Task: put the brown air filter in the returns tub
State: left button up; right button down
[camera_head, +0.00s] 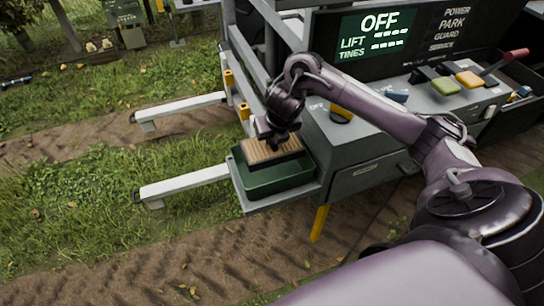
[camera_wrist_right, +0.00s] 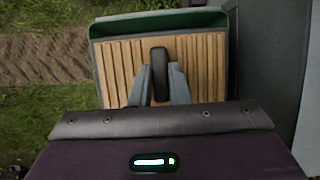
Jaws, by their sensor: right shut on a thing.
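The brown pleated air filter (camera_head: 262,152) is at the mouth of the green returns tub (camera_head: 278,183) in the head view. My right gripper (camera_head: 276,136) is above the filter and shut on its dark grip. In the right wrist view the filter (camera_wrist_right: 113,65) fills the middle, with the gripper fingers (camera_wrist_right: 159,85) closed around the dark grip. The tub's green rim (camera_wrist_right: 165,22) shows beyond and beside the filter there. I cannot tell whether the filter touches the tub. My left gripper is not in view.
The tub stands on a grey shelf at the side of a grey machine (camera_head: 355,150) with an OFF display (camera_head: 378,35). White tines (camera_head: 185,184) reach out left over grass. A dark open bin (camera_head: 510,100) with coloured items is at the right.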

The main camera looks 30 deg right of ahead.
aim_at(274, 144)
jog(key=f, duration=0.2)
jog(key=s+f, duration=0.1)
jog(key=shift+a, duration=0.35)
jog(key=x, duration=0.2)
jog(key=shift+s+d+f, duration=0.1)
jog(key=shift+s+f, duration=0.05)
jog(key=shift+f, duration=1.1)
jog(key=shift+f+b, duration=0.25)
jog(key=shift+b, duration=0.15)
jog(key=c, duration=1.4)
grip_release()
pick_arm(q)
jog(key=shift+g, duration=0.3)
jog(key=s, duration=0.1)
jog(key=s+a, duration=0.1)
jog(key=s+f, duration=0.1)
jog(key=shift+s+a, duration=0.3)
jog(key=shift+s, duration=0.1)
